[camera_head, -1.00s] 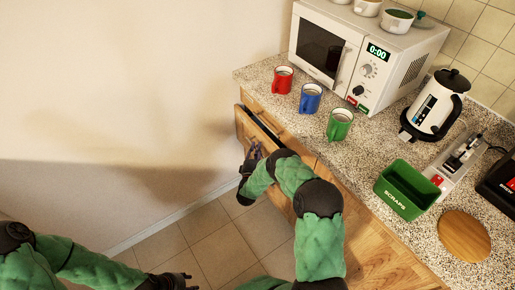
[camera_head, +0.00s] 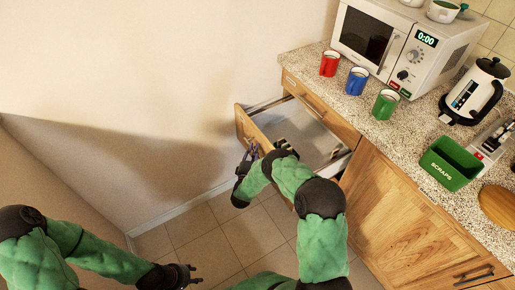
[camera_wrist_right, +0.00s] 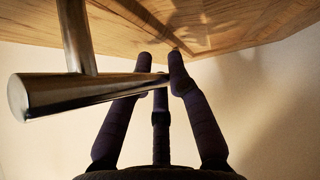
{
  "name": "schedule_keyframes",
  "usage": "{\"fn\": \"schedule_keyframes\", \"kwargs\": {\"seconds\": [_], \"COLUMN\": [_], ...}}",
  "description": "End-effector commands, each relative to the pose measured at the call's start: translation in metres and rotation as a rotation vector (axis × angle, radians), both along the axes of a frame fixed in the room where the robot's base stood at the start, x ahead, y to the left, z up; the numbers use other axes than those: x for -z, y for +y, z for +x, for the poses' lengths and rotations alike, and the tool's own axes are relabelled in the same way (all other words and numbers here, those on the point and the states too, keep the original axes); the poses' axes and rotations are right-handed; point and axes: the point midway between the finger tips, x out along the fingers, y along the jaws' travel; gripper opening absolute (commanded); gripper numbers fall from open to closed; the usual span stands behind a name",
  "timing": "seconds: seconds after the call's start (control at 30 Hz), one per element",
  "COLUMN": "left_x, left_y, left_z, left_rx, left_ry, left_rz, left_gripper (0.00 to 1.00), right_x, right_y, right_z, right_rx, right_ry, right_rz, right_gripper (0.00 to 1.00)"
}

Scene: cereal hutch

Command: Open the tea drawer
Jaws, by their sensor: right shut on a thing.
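In the right wrist view the metal bar handle (camera_wrist_right: 90,90) runs to my right gripper's fingers (camera_wrist_right: 160,70), below the wooden drawer front (camera_wrist_right: 230,25). Part of the drawer is hidden behind my right arm. My left gripper (camera_head: 188,275) is low over the floor, away from the cabinet, with its fingers apart and empty.
On the speckled counter (camera_head: 410,118) stand a red mug (camera_head: 329,64), a blue mug (camera_head: 357,81), a green mug (camera_head: 385,105), a microwave (camera_head: 400,45), a kettle (camera_head: 474,92) and a green scraps bin (camera_head: 450,164). Tiled floor (camera_head: 240,235) is free before the cabinet.

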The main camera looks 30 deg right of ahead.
Motion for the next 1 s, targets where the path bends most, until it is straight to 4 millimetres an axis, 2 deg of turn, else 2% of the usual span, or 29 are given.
{"fn": "schedule_keyframes", "kwargs": {"seconds": [0.57,0.6,0.63,1.0], "left_x": [0.0002,0.0002,0.0002,0.0002], "left_y": [-0.0001,-0.0001,-0.0001,0.0], "left_z": [-0.0001,-0.0001,-0.0001,0.0001], "left_rx": [0.0,0.0,0.0,0.0], "left_ry": [0.0,0.0,0.0,0.0], "left_rz": [0.0,0.0,0.0,0.0], "left_gripper": [0.4,0.4,0.4,0.4], "right_x": [0.0024,0.0024,0.0024,0.0011], "right_y": [0.0065,0.0065,0.0064,0.0076], "right_z": [-0.0022,-0.0022,-0.0021,-0.0022], "right_rx": [0.003,0.003,0.003,0.001], "right_ry": [0.007,0.007,0.007,0.002], "right_rz": [0.001,0.001,0.001,0.001], "right_gripper": [0.0,0.21,0.29,0.3]}}
